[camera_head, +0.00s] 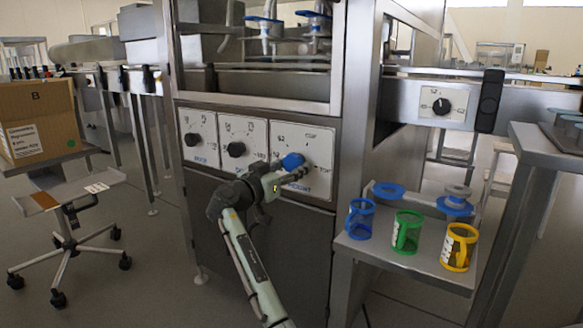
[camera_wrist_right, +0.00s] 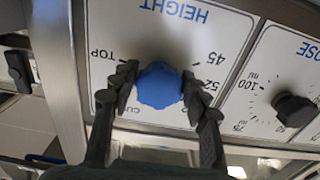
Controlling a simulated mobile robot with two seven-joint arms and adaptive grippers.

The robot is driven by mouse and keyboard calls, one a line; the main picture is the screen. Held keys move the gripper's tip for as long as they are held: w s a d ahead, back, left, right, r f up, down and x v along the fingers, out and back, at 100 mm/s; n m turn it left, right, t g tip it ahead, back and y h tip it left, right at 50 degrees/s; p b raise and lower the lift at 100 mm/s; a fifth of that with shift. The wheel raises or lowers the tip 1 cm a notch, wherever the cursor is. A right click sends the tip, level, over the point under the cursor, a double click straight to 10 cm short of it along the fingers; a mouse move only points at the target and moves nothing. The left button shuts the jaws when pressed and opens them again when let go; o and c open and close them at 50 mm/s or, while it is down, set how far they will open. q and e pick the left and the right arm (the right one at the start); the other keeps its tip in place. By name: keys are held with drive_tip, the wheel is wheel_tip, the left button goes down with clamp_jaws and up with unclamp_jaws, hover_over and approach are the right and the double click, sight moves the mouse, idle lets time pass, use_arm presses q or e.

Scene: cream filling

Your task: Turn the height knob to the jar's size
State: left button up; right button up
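The height knob (camera_head: 292,161) is a blue round knob on the rightmost of three white dial plates on the machine front. In the right wrist view the knob (camera_wrist_right: 158,86) sits under the upside-down word HEIGHT, with TOP, 45 and 52 around it; another label is partly covered. My right gripper (camera_head: 272,183) is at this plate. In the wrist view its two dark fingers (camera_wrist_right: 160,92) stand on either side of the knob, tips appearing against its sides. The knob's pointer mark is not clear. My left gripper is not in view.
Two black knobs (camera_head: 192,139) (camera_head: 236,149) are on the plates to the left. A shelf at the right holds blue (camera_head: 360,218), green (camera_head: 407,232) and yellow (camera_head: 458,247) cups. A cardboard box (camera_head: 38,120) marked B stands at the left, near a stool.

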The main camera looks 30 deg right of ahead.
drive_tip(key=o, duration=0.3)
drive_tip(key=v, duration=1.2)
idle(0.3)
